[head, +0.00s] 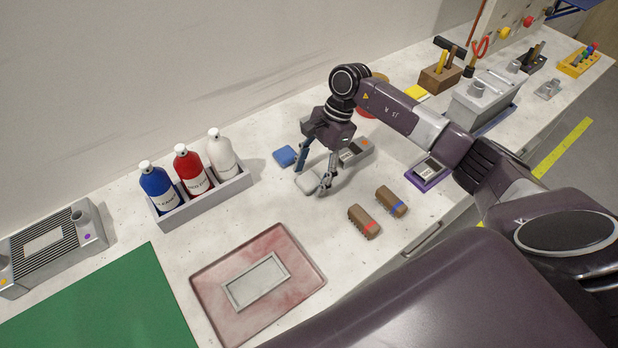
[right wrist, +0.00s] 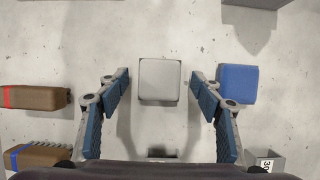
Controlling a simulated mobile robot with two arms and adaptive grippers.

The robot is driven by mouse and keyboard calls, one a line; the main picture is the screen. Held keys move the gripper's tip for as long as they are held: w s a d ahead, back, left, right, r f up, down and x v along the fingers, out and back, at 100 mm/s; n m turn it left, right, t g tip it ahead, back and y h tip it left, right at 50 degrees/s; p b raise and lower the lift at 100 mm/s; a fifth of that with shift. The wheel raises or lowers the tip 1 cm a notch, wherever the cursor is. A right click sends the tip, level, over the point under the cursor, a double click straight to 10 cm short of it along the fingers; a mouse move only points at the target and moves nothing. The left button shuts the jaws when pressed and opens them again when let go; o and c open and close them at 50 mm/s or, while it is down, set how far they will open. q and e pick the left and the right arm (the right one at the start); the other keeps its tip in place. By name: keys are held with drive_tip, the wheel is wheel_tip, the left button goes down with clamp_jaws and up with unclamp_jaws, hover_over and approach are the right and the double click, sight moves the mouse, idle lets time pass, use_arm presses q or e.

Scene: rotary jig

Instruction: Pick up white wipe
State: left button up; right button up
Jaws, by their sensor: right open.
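The white wipe (head: 307,182) is a small pale block on the bench, below my right gripper in the head view. In the right wrist view the white wipe (right wrist: 160,79) lies ahead, centred between the fingertips. My right gripper (head: 314,176) is open, with one finger to each side of the wipe's line; it also shows in the right wrist view (right wrist: 160,82). The fingers do not visibly touch the wipe. One finger partly covers the wipe in the head view. My left gripper is not in view.
A blue block (head: 286,156) lies close beside the wipe. Two brown brushes (head: 364,221) lie nearer the front. A grey bin (head: 205,200) with blue, red and white bottles stands left. A pink tray (head: 215,305) is in front. A grey device (head: 356,151) sits behind the gripper.

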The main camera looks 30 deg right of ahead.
sight(311, 178)
drive_tip(key=c, duration=1)
drive_tip(key=shift+r, duration=0.6)
drive_tip(key=shift+r+b, duration=2.2)
drive_tip(key=shift+r, duration=7.25)
drive_tip(key=o, duration=0.4)
drive_tip(key=c, duration=0.5)
